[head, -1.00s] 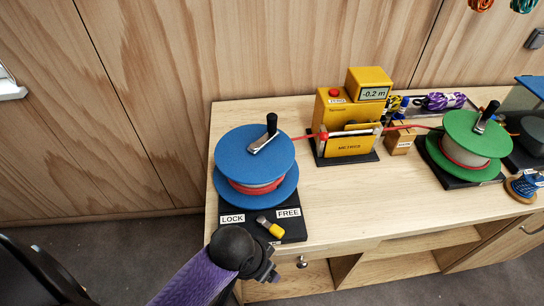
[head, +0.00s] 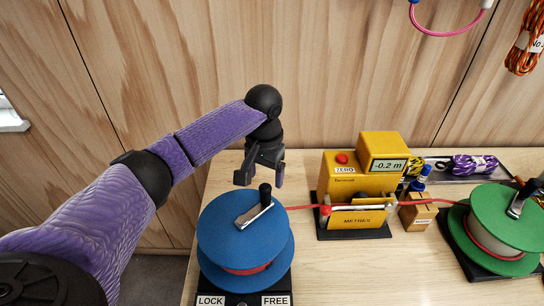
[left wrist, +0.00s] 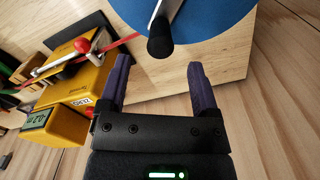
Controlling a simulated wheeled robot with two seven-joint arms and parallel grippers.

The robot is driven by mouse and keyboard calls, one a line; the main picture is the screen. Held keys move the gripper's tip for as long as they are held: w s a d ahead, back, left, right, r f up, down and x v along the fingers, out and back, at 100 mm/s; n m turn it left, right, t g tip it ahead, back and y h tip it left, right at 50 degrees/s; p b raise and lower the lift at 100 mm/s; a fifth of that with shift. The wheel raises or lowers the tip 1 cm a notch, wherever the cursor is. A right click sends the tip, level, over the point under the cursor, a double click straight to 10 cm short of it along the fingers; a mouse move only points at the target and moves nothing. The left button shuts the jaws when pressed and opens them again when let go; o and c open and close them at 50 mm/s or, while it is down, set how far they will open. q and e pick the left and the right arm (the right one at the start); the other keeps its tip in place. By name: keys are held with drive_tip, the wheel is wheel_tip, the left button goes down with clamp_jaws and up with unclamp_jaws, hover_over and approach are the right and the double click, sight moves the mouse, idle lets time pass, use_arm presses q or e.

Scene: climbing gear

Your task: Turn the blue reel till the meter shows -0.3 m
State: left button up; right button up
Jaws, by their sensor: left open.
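The blue reel (head: 243,236) stands on a black base at the left of the bench, with red rope on it. Its crank has a black upright knob (head: 265,192) at the far right of the disc. The yellow meter (head: 386,165) reads -0.2 m. My left gripper (head: 261,182) is open and empty above the far side of the reel, pointing down. In the left wrist view the knob (left wrist: 160,40) lies beyond the gap between the fingers (left wrist: 157,82), apart from them. My right gripper is not in view.
A green reel (head: 505,222) stands at the right, joined by red rope through the meter.

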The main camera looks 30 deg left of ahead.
sight(265, 186)
use_arm(q)
wheel_tip(265, 186, down, 7)
drive_tip(key=shift+a+r+b, duration=0.1)
drive_tip(key=shift+r+b, duration=0.05)
drive_tip(key=shift+b, duration=0.45)
clamp_jaws()
drive_tip(key=shift+w+a+p, duration=0.1)
drive_tip(key=shift+a+p, duration=0.25)
drive_tip(key=shift+a, duration=1.05)
